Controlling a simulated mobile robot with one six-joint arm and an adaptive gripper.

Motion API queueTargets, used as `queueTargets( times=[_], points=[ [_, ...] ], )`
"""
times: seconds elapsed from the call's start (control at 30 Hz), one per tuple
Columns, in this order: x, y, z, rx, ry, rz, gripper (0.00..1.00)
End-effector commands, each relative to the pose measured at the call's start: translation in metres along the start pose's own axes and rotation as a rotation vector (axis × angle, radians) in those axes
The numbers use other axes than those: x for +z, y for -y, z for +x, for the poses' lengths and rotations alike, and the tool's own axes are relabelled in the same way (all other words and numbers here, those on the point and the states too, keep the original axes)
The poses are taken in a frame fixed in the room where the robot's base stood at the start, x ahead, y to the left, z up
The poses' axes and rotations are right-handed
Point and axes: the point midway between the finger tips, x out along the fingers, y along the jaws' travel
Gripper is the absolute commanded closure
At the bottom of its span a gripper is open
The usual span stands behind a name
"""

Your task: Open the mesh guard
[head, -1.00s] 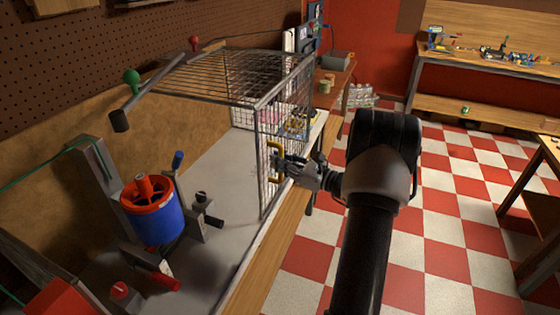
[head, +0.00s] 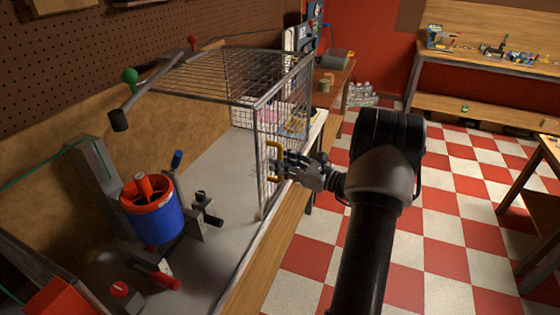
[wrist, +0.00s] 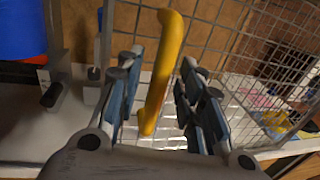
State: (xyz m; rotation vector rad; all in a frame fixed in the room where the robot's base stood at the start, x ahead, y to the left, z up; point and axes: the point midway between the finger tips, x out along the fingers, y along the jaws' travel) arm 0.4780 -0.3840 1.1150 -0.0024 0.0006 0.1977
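The mesh guard (head: 285,100) is a grey wire cage with a top panel and a front panel, standing on the bench. Its yellow handle (head: 276,144) is on the front panel, facing the aisle. My gripper (head: 282,165) is at the handle, at the bench's front edge. In the wrist view the gripper (wrist: 163,58) is open. The yellow handle (wrist: 162,75) runs between its two blue-grey fingers, with gaps visible on both sides. Mesh (wrist: 225,45) shows behind the handle. Whether the handle lies fully within finger depth is hard to tell.
A blue and red rotor (head: 155,215) stands on the bench left of the guard. A lever with a green knob (head: 131,76) and dark end is beside the cage top. The checkered floor (head: 445,240) is clear to the right of my arm.

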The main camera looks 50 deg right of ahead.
Motion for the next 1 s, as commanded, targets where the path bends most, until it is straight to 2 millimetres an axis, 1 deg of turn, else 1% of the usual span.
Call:
queueTargets(
  times=[0.3, 0.4, 0.5, 0.6, 0.7, 1.0],
  points=[
    [0.000, 0.002, -0.068, -0.008, 0.000, 0.001, 0.65],
    [0.000, 0.001, -0.086, -0.007, -0.001, 0.001, 0.65],
    [0.000, 0.001, -0.099, -0.005, 0.000, 0.001, 0.65],
    [0.000, 0.001, -0.107, -0.004, 0.000, 0.001, 0.65],
    [0.000, 0.000, -0.110, -0.003, 0.000, 0.001, 0.65],
    [0.000, 0.000, -0.110, -0.003, 0.000, 0.001, 0.65]
  ],
)
